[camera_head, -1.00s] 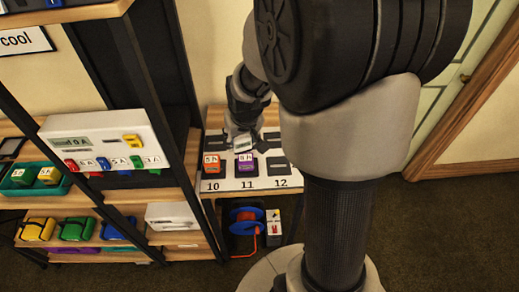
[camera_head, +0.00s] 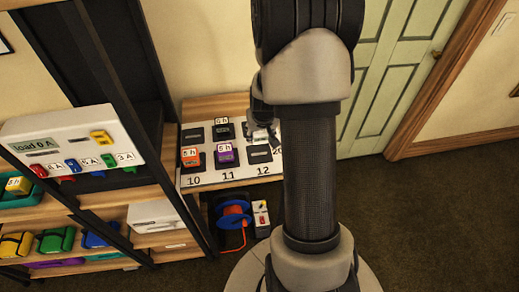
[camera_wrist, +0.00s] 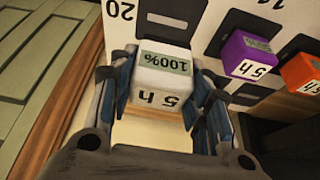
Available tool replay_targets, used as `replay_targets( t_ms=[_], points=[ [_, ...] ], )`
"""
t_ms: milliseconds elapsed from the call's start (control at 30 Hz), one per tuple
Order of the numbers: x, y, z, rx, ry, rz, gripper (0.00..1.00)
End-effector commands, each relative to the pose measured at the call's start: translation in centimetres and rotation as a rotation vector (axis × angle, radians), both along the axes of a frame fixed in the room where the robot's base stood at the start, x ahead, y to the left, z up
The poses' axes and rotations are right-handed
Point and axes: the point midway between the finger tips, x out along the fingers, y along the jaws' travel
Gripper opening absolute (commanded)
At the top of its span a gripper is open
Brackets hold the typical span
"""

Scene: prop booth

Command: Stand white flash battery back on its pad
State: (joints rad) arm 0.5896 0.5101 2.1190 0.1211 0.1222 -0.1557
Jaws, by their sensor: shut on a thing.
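The white battery (camera_wrist: 160,100), marked "5 h" and "100%", is between the two fingers of my gripper (camera_wrist: 162,88) in the wrist view. My gripper is shut on it, with one finger on each side. A dark pad with a pale slot (camera_wrist: 165,20) shows just beyond the battery; I cannot tell whether the battery touches the board. In the head view my gripper (camera_head: 264,132) is over the right part of the numbered board (camera_head: 220,178), near the pad above number 12 (camera_head: 260,154). My arm hides much of it and the board's right end there.
An orange battery (camera_head: 190,156) stands on pad 10 and a purple battery (camera_head: 227,153) on pad 11. A shelf with a white load meter (camera_head: 70,135) is at left.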

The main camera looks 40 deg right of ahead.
Motion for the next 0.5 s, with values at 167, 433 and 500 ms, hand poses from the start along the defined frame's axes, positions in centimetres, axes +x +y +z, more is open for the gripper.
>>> replay_targets(
  t_ms=[167,433,500],
  points=[
    [0.1,0.0,-2.3,-0.002,-0.002,0.001,0.05],
    [0.0,0.0,-5.0,-0.001,-0.002,0.001,0.05],
    [0.0,0.0,-6.1,-0.001,-0.001,0.001,0.05]
  ],
)
